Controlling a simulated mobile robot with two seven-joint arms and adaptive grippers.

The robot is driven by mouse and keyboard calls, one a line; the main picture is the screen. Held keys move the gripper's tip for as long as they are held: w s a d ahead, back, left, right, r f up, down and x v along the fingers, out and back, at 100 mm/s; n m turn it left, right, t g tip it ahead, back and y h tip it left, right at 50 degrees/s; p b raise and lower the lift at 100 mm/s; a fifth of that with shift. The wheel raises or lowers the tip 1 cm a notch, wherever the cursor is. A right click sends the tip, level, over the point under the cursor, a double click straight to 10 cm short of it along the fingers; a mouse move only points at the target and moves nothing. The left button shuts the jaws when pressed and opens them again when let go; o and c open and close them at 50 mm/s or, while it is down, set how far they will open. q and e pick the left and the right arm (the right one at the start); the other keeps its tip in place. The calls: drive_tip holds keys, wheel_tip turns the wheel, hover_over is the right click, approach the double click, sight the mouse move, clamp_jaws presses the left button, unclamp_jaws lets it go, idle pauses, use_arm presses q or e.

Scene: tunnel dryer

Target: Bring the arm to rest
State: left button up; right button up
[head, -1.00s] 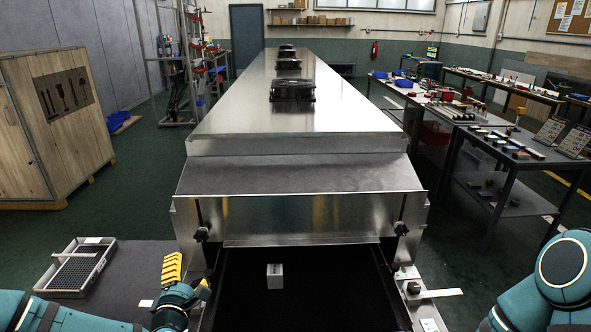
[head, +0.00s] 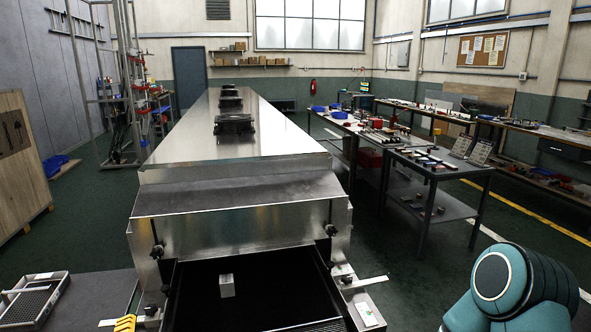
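Neither of my grippers shows. My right arm (head: 508,290), teal with a pale round joint cap, stands folded at the lower right, and its gripper is outside the picture. My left arm and gripper are out of view. A yellow ribbed piece (head: 125,324) shows at the bottom edge on the left; I cannot tell what it belongs to.
A small pale box (head: 227,285) stands on the black belt (head: 280,282) before the steel tunnel dryer (head: 235,222). A grey tray (head: 38,297) lies on the side table at left. Tables (head: 432,166) with parts stand at right, with green floor between.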

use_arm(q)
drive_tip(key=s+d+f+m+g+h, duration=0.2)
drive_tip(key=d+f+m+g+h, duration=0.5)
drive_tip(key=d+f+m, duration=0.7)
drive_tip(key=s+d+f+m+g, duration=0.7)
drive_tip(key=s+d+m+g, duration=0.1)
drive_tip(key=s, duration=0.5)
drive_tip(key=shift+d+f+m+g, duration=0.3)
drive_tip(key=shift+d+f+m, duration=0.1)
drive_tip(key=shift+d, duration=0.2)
use_arm(e)
drive_tip(key=shift+w+a+f, duration=0.1)
drive_tip(key=shift+w, duration=0.25)
